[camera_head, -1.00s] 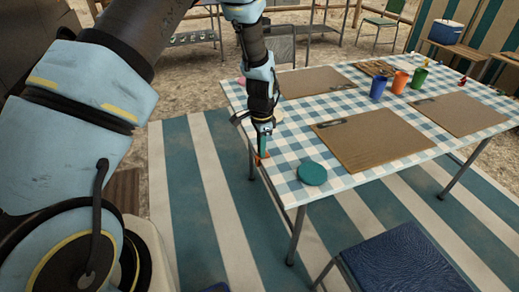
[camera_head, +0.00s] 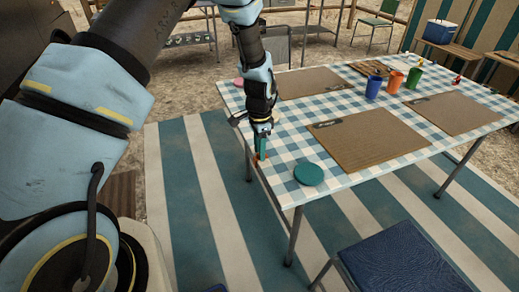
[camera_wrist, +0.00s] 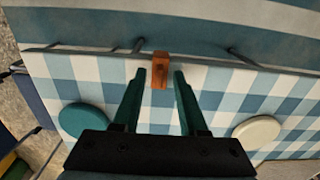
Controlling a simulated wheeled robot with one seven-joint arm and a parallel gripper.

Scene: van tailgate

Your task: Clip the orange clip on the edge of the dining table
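The orange clip (camera_wrist: 160,70) sits at the edge of the dining table (camera_wrist: 215,78), across the cloth's border in the wrist view. In the head view the clip (camera_head: 257,157) is a small orange spot at the near left edge of the blue-and-white checked table (camera_head: 284,152). My gripper (camera_wrist: 159,74) is open, its two teal fingertips on either side of the clip with a visible gap on each side. My gripper (camera_head: 261,148) points down at the table edge in the head view and partly hides the clip.
A teal disc (camera_head: 308,174) lies close to the gripper, and a pale round disc (camera_wrist: 256,132) lies on the other side. Brown boards (camera_head: 367,138), several cups (camera_head: 394,82) and a blue chair (camera_head: 392,262) are farther right. Striped mat (camera_head: 200,235) lies below.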

